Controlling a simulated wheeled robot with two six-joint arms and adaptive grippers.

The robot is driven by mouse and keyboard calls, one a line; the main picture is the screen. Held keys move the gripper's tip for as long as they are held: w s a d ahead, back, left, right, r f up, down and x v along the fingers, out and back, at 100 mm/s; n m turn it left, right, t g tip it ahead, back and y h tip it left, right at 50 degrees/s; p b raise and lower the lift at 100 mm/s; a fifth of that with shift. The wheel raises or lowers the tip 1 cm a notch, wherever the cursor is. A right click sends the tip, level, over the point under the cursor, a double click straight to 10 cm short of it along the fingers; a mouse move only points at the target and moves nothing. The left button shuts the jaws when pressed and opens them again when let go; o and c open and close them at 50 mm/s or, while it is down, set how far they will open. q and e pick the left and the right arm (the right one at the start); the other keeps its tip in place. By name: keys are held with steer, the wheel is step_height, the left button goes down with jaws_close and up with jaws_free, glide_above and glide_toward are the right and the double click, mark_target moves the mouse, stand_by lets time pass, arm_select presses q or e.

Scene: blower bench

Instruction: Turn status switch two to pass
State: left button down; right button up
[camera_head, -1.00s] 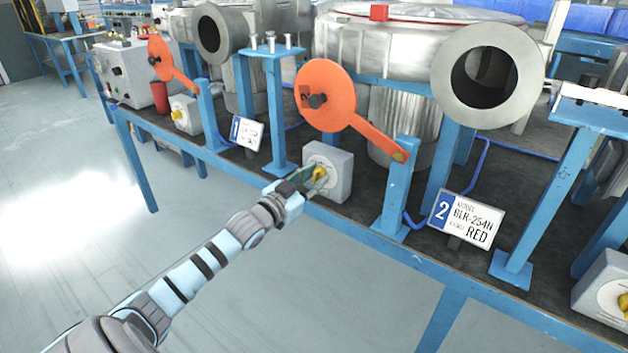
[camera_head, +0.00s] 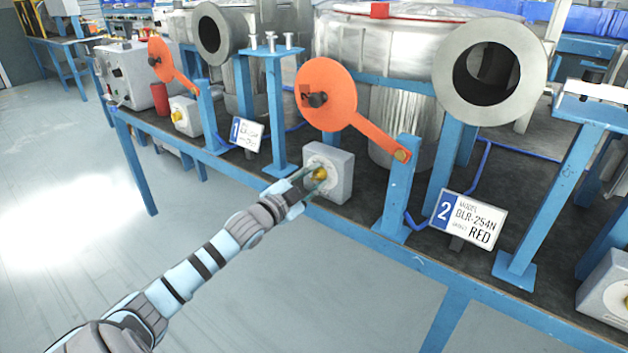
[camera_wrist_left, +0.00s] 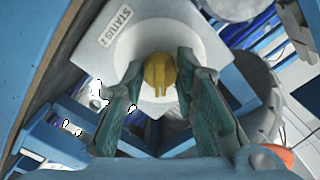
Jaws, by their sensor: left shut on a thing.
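Status switch two is a grey box (camera_head: 341,172) with a round white dial and a yellow knob (camera_head: 320,174), standing at the bench's front edge below the orange disc. In the left wrist view the box carries the label "STATUS 2" (camera_wrist_left: 119,22), and the yellow knob (camera_wrist_left: 158,73) sits between my finger pads. My left gripper (camera_head: 316,176) reaches in from the lower left, its two green-padded fingers on either side of the knob, shut on it. It also shows in the left wrist view (camera_wrist_left: 160,66). The pass marking is not readable. My right gripper is not in view.
An orange disc with an arm (camera_head: 345,105) hangs just above the switch box. A blue post (camera_head: 397,185) and the sign "2 BLR-254N RED" (camera_head: 467,218) stand to the right. Another switch box (camera_head: 186,116) is at the left. The floor in front is clear.

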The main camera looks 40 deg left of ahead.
arm_select(q)
steer(key=c, duration=1.3)
jaws_free()
steer(key=shift+a, duration=0.1)
step_height(320, 180, up, 10)
